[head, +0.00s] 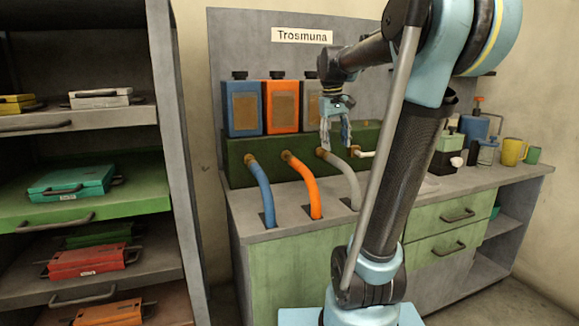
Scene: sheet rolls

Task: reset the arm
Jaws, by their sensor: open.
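My gripper (336,130) hangs in the air in front of the grey back panel (232,50), with its fingers pointing down. It is open, and I see nothing between its fingers. It appears in front of the grey bottle (312,103) and above the grey hose (346,177); whether it touches either is hard to tell. My arm rises from the lower middle, bends at the top right and reaches back left to the gripper. It hides part of the counter behind it.
A blue bottle (241,106) and an orange bottle (281,105) stand on a green ledge (238,172) over the counter (245,219). Blue (262,190) and orange (307,188) hoses run down. A shelf rack (172,120) stands left. A yellow mug (512,151) stands right.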

